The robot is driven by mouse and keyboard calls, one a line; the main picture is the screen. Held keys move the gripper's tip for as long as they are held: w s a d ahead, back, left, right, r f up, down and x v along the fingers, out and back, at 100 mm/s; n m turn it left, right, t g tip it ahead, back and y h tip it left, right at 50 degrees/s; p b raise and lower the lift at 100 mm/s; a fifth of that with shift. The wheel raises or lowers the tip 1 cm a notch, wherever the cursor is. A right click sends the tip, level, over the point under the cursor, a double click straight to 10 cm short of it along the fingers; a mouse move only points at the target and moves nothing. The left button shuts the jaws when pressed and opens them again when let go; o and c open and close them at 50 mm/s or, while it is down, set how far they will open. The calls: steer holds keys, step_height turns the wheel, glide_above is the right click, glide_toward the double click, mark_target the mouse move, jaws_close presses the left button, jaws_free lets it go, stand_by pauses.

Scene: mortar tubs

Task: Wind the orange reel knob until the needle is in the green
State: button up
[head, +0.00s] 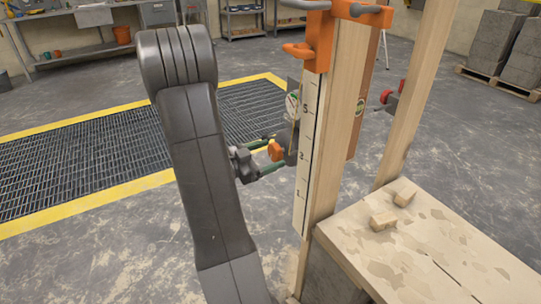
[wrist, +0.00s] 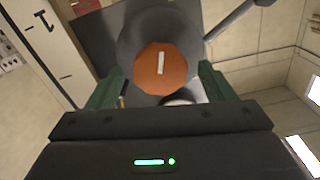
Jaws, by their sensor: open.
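The orange reel knob (head: 275,151) sits on a dark reel on the near side of the wooden post. In the wrist view the knob (wrist: 178,63) faces me, with a white mark close to upright, tilted slightly right. My gripper (head: 278,152) is open, its green fingers either side of the knob. In the wrist view gaps show between knob and fingers (wrist: 158,88); I cannot tell whether the tips overlap it in depth. A small round dial (head: 292,104) with white and green on its face is above the knob; its needle is too small to read.
The post carries a numbered white scale (head: 304,160) and an orange bracket (head: 318,43). A plywood bench (head: 440,240) with small wood blocks stands right of it. A yellow-edged floor grate (head: 90,150) lies behind. Concrete floor at left is clear.

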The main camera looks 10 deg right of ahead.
steer(key=shift+w+d, duration=0.2)
steer(key=shift+d, duration=0.3)
steer(key=c, duration=1)
steer(key=shift+m+b, duration=0.3)
